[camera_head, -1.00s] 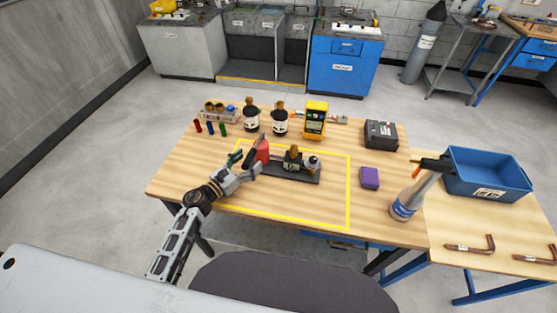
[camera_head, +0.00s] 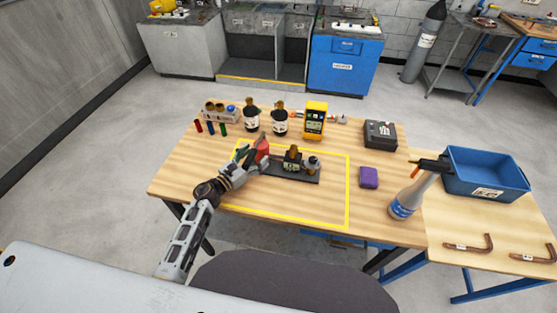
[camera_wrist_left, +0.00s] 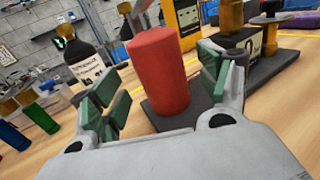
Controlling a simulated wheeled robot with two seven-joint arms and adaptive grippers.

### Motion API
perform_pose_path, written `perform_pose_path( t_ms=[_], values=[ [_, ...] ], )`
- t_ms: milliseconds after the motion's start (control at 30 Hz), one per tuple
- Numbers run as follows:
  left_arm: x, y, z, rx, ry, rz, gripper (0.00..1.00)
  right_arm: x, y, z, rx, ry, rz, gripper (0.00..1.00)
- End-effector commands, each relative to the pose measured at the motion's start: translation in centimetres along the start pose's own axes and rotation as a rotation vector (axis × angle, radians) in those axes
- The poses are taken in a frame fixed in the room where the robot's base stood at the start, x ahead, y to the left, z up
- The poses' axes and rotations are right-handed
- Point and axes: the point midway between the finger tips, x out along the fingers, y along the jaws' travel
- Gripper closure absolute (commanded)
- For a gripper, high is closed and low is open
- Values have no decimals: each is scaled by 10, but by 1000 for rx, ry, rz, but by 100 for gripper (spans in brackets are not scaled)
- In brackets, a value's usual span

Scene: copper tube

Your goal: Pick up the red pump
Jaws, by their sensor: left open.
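The red pump (camera_head: 262,148) stands on the left end of a dark base plate (camera_head: 301,178) on the wooden table. In the left wrist view it is a red cylinder (camera_wrist_left: 167,72) between the fingers. My left gripper (camera_head: 250,157) is open, with its green-padded fingers (camera_wrist_left: 165,88) on either side of the pump; a gap shows on each side. In the head view the gripper hides part of the pump. My right gripper is not in view.
A brass fitting (camera_head: 292,158) stands on the same plate, right of the pump. Two dark bottles (camera_head: 279,122) and a yellow meter (camera_head: 315,121) stand behind. A purple block (camera_head: 369,177) and a spray bottle (camera_head: 408,198) are to the right. The table front within the yellow outline is clear.

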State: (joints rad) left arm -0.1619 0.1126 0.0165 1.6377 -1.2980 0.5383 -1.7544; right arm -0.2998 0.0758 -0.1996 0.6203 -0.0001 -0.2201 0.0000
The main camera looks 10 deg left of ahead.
Motion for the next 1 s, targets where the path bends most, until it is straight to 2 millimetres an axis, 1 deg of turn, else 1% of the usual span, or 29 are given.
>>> perform_pose_path(
  t_ms=[33, 200, 400, 967, 1000],
  values=[
    [5, 0, 2, -1, -2, 0, 24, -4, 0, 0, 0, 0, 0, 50],
    [20, 0, 1, 0, -1, 0, 24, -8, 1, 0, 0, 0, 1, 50],
    [33, 0, 0, 1, 0, 0, 24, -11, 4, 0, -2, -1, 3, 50],
    [35, 0, -1, 1, 1, 0, 24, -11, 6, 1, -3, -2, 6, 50],
    [35, 0, -1, 1, 1, 0, 29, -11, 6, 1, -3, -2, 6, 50]
  ],
)
